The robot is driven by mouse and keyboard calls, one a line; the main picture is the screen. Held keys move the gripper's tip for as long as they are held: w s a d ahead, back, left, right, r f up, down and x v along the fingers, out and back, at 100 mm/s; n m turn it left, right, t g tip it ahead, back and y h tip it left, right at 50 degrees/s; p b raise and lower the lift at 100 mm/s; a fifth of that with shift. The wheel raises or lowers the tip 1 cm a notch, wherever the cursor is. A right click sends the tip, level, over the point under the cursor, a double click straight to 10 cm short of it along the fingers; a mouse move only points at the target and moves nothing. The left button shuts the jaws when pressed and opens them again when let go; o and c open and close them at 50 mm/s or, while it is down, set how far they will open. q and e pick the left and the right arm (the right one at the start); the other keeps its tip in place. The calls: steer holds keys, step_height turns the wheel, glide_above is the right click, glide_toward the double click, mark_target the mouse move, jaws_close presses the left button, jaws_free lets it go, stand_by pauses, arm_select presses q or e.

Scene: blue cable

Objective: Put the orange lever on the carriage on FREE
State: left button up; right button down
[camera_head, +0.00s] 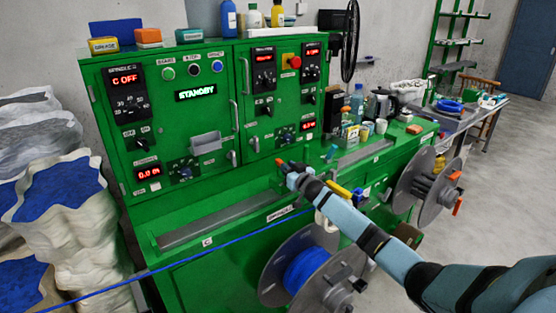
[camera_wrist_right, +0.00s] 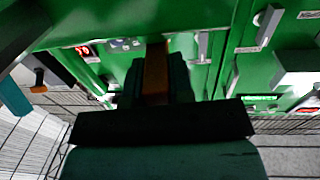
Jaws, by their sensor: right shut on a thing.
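My right gripper (camera_head: 284,167) reaches in from the lower right in the head view, to the front of the green machine (camera_head: 200,215). In the right wrist view the gripper (camera_wrist_right: 157,66) is shut on the orange lever (camera_wrist_right: 156,76), which stands between its two dark fingers. In the head view a small orange bit of the lever (camera_head: 279,161) shows at the fingertips. The carriage is mostly hidden behind the gripper and arm, and I cannot read the lever's marks. My left gripper is not in view.
A blue cable (camera_head: 180,261) runs from the lower left towards a reel (camera_head: 303,270) below my right arm. A second reel (camera_head: 424,185) stands to the right. The panel display (camera_head: 197,94) reads STANDBY. White sacks (camera_head: 70,215) stand at the left.

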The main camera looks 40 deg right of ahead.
steer(key=shift+r+n+y, duration=0.1)
steer(key=shift+n+y, duration=0.3)
steer(key=shift+y, duration=0.2)
steer(key=shift+n+y+p, duration=0.3)
steer(key=shift+y, duration=0.2)
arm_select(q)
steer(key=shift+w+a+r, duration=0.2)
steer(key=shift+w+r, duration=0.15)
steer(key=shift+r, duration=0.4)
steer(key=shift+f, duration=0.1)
arm_select(e)
steer(key=c, duration=0.9)
jaws_free()
steer(key=shift+d, duration=0.2)
steer(key=shift+c, duration=0.2)
steer(key=shift+s, duration=0.15)
steer(key=shift+s+f, duration=0.2)
steer(key=shift+s, duration=0.05)
arm_select(q)
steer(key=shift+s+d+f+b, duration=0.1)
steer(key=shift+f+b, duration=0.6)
steer(key=shift+b, duration=0.05)
arm_select(e)
steer(key=s, duration=1.3)
